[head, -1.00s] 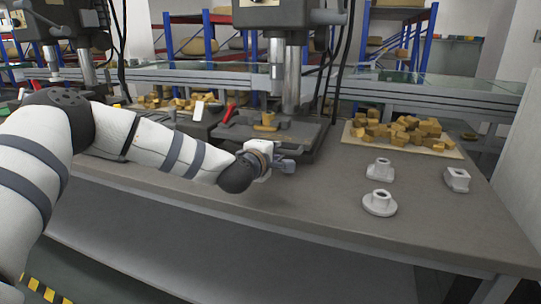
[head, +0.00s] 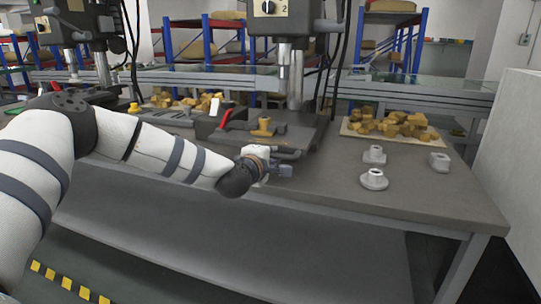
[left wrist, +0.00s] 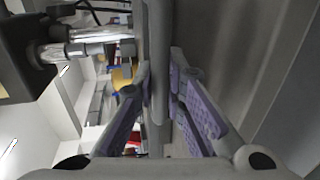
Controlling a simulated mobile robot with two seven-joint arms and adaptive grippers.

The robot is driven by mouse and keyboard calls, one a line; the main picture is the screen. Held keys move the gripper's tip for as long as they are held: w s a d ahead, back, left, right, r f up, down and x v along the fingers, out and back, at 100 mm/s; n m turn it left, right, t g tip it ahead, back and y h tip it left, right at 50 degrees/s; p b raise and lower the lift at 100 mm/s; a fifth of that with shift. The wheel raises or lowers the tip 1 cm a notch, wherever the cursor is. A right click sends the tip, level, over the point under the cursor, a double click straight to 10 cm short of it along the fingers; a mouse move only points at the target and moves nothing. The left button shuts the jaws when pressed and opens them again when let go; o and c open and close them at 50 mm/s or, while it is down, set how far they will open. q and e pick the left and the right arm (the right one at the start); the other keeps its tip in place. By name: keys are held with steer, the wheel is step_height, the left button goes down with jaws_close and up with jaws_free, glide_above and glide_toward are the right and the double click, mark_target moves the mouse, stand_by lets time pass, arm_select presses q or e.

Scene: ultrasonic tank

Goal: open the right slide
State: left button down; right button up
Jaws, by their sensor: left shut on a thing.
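The right drilling machine's slide (head: 238,134) lies low on its base. A brown workpiece (head: 264,127) stands on it and a red lever (head: 225,117) is at its left. A grey bar handle (head: 288,153) shows at its front. My left gripper (head: 280,170) is at this handle, above the worktable near its front edge. In the left wrist view, a grey bar (left wrist: 158,70) runs between the two purple-padded fingers (left wrist: 160,105), and the gripper is shut on it. The wrist hides part of the handle in the head view. My right gripper is out of view.
Several pale castings (head: 374,179) stand on the worktable (head: 325,195) to the right. A board with many brown blocks (head: 390,123) lies behind them. Another drilling machine (head: 72,20) is at the far left. A pale wall or cabinet (head: 510,150) stands right of the table.

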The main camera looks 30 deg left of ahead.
arm_select(q)
steer(key=shift+w+r, duration=0.1)
steer(key=c, duration=1.6)
jaws_free()
steer(key=shift+c, duration=0.2)
steer(key=v, duration=1.2)
